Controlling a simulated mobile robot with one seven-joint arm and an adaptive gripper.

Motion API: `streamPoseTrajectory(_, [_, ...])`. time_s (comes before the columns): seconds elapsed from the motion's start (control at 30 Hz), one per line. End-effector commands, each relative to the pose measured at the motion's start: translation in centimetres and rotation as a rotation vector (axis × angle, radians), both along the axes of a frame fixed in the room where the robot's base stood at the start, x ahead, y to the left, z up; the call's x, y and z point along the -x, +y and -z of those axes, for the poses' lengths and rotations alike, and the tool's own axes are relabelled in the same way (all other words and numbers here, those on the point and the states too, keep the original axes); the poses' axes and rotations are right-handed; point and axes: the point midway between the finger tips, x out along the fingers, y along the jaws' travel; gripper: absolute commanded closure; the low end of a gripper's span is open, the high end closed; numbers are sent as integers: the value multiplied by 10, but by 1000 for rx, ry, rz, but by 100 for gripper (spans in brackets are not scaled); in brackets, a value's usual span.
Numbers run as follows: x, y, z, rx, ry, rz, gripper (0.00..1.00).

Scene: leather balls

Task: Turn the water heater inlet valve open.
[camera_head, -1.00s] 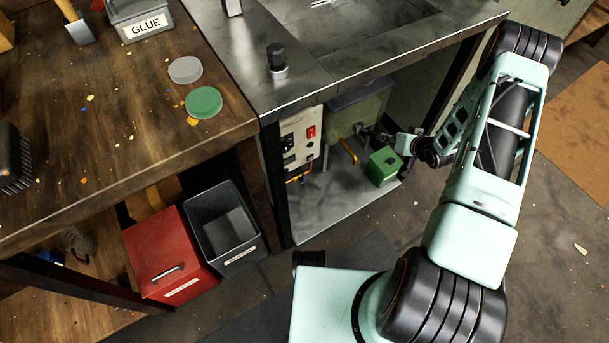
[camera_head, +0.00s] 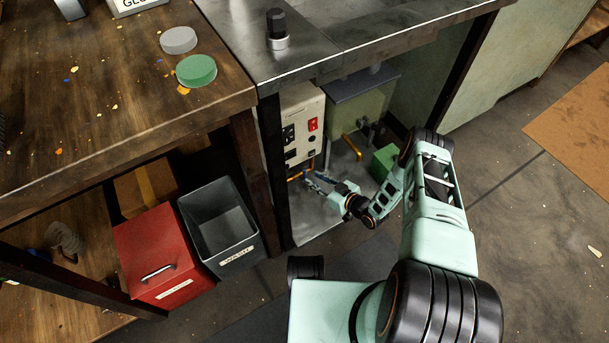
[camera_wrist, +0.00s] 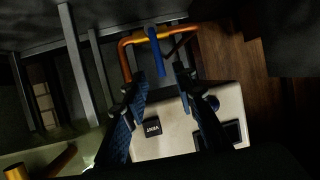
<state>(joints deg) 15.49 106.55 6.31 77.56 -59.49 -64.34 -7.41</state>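A blue valve lever (camera_wrist: 158,52) sits on a copper-orange pipe (camera_wrist: 126,58) below the heater's cream panel (camera_wrist: 165,112). In the head view this pipe (camera_head: 297,177) runs under the panel (camera_head: 302,122), and the lever is hard to tell apart from my fingers. My gripper (camera_wrist: 160,74) is open, with its two fingers apart. In the wrist view the lever's free end shows between the fingertips. I cannot tell whether either finger touches it. In the head view my gripper (camera_head: 316,180) is low in front of the pipe.
A tank with a yellow lever (camera_head: 351,146) stands right of the panel, and a green box (camera_head: 385,160) is beside it. The metal bench top (camera_head: 350,40) is overhead, and its dark leg (camera_head: 273,170) stands close on the left. Grey and red bins (camera_head: 222,225) are further left.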

Motion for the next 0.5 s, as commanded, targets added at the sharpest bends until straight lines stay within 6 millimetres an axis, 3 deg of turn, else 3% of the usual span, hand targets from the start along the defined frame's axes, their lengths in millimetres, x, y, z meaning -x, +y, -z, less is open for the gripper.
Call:
streamPoseTrajectory(0.23, [-30, 31, 21, -1, 1, 0, 74])
streamPoseTrajectory(0.5, [-45, 45, 27, -1, 2, 2, 74])
